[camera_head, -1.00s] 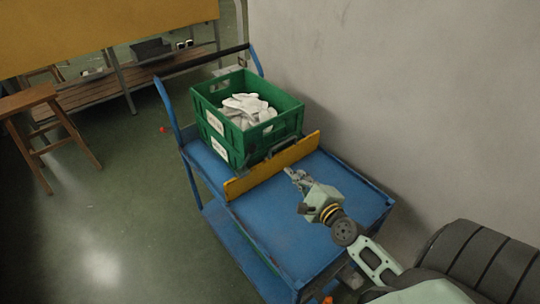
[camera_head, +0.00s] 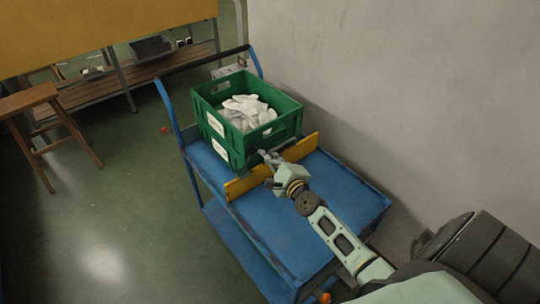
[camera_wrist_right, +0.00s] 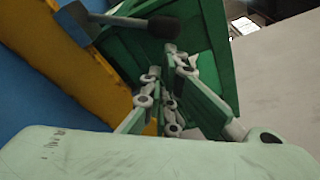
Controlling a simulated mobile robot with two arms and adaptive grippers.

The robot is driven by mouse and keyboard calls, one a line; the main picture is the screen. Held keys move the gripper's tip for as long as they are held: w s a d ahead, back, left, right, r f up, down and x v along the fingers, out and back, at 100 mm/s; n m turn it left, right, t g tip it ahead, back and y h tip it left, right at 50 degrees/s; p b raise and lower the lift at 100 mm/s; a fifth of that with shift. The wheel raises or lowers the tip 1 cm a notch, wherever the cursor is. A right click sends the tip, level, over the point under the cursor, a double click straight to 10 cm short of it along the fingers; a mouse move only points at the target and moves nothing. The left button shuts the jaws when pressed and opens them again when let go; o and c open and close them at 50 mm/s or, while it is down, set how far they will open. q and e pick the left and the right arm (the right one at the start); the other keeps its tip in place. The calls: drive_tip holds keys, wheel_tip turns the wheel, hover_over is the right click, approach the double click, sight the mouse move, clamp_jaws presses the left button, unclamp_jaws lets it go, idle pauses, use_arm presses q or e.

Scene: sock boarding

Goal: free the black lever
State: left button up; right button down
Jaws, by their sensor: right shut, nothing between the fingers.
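The black lever (camera_wrist_right: 125,21) shows in the right wrist view as a dark bar with a rounded black end, lying across the front of the green crate. In the head view I cannot make it out clearly beside my gripper. My right gripper (camera_head: 265,156) reaches over the yellow board (camera_head: 240,187) to the crate's near side. Its fingers (camera_wrist_right: 162,62) are shut and empty, with their tips close to the lever's rounded end. I cannot tell whether they touch it. My left gripper is not in view.
The green crate (camera_head: 203,121), holding white socks (camera_head: 247,111), stands on the blue cart (camera_head: 330,205) behind the yellow board. A grey wall (camera_head: 400,90) is close on the right. A wooden stool (camera_head: 30,97) and a slatted bench (camera_head: 100,90) stand at left.

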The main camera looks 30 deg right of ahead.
drive_tip(key=shift+r, duration=0.1)
idle(0.3)
drive_tip(key=shift+a+r+n, duration=0.15)
drive_tip(key=shift+r+n, duration=0.05)
drive_tip(key=shift+n, duration=0.1)
drive_tip(key=shift+a+r+n, duration=0.15)
drive_tip(key=shift+r+n, duration=0.15)
drive_tip(key=shift+n, duration=0.1)
drive_tip(key=shift+s+a+r+n+h+p, duration=0.1)
drive_tip(key=shift+a+r+n+h+p, duration=0.25)
drive_tip(key=shift+r+n+p, duration=0.2)
drive_tip(key=a+n, duration=0.1)
drive_tip(key=a+r+n+t, duration=0.1)
drive_tip(key=n, duration=0.1)
drive_tip(key=shift+s+a+r, duration=0.1)
drive_tip(key=shift+a+r, duration=0.05)
drive_tip(key=shift+r, duration=0.1)
drive_tip(key=a+n, duration=0.1)
drive_tip(key=n, duration=0.1)
drive_tip(key=a+r+n+t, duration=0.1)
drive_tip(key=n, duration=0.1)
drive_tip(key=shift+s+a, duration=0.1)
drive_tip(key=shift+a, duration=0.25)
drive_tip(key=shift+s+a+n+t, duration=0.1)
drive_tip(key=shift+a+n+t, duration=0.1)
drive_tip(key=shift+a+n, duration=0.9)
drive_tip(key=shift+a+n+t, duration=0.2)
drive_tip(key=shift+a+n, duration=0.45)
drive_tip(key=shift+n, duration=0.7)
drive_tip(key=shift+r, duration=0.15)
